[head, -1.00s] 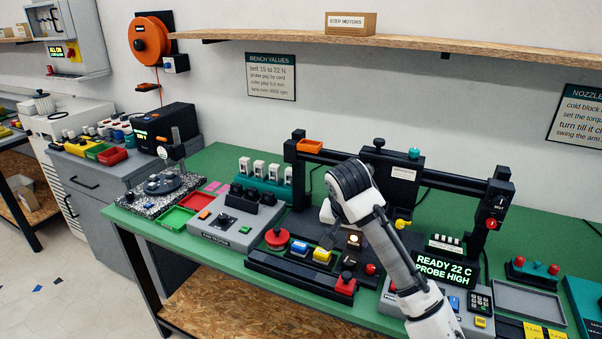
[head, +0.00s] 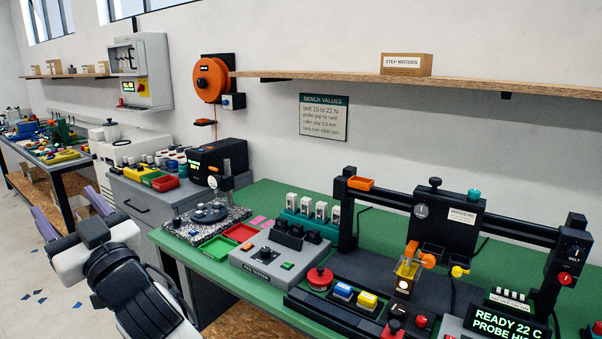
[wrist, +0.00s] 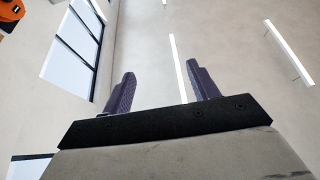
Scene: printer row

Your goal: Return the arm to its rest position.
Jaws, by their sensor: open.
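My gripper (head: 72,218) is at the lower left of the head view, off the bench and out over the aisle in front of the grey cabinet. Its two purple fingers stand apart and point up and away. In the wrist view my gripper (wrist: 160,88) is open, with nothing between the fingers. My white and black arm is folded at the lower left of the head view and hides part of the cabinet and floor.
The green bench (head: 275,190) carries a printer frame (head: 455,215), a grey button box (head: 270,255), a dial gauge stand (head: 208,212) and red and green trays. A grey drawer cabinet (head: 140,200) stands left of it. A second table (head: 45,155) is farther back. Floor at left is open.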

